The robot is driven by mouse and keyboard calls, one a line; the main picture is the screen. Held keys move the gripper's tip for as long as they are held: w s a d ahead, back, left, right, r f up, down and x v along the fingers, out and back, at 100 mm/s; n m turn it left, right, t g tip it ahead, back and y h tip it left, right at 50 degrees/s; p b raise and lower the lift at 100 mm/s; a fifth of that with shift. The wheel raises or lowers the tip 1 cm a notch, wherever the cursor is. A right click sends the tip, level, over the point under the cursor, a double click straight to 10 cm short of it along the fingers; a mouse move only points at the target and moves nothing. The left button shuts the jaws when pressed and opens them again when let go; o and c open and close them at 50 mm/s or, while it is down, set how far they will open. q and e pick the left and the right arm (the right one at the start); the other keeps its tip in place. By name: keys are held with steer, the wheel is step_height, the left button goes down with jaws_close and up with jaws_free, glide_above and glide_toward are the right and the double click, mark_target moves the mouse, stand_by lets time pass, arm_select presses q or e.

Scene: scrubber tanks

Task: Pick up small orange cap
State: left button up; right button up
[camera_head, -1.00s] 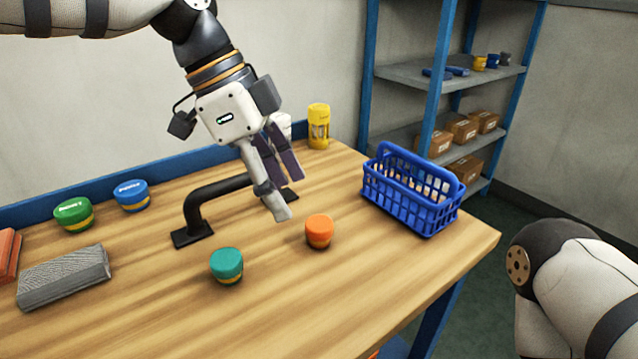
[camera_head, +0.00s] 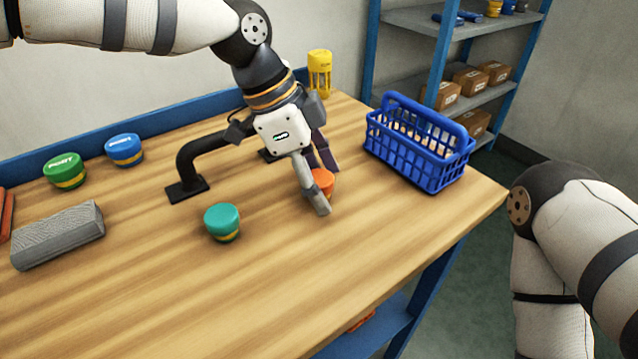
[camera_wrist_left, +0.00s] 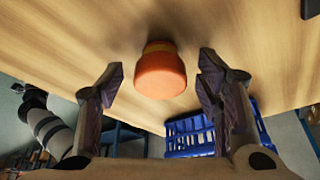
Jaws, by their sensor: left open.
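The small orange cap (camera_head: 323,182) stands on the wooden table, partly hidden behind a finger of my left gripper (camera_head: 328,188) in the head view. My left gripper is open, with its fingers reaching down around the cap's sides. In the left wrist view the orange cap (camera_wrist_left: 160,72) lies between and a little beyond the two open fingers (camera_wrist_left: 160,85), with a gap on each side. No contact shows. In the head view my right arm is at the right edge, but its gripper is out of view.
A blue basket (camera_head: 418,150) stands right of the cap. A teal cap (camera_head: 222,222) is to the left, with a black handle (camera_head: 190,165) behind it. Green (camera_head: 65,170) and blue caps (camera_head: 125,149), a grey block (camera_head: 58,235) and a yellow container (camera_head: 319,73) are farther off. The front table is clear.

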arm_select(q)
steer(key=c, duration=1.1)
steer(key=shift+o, duration=0.2)
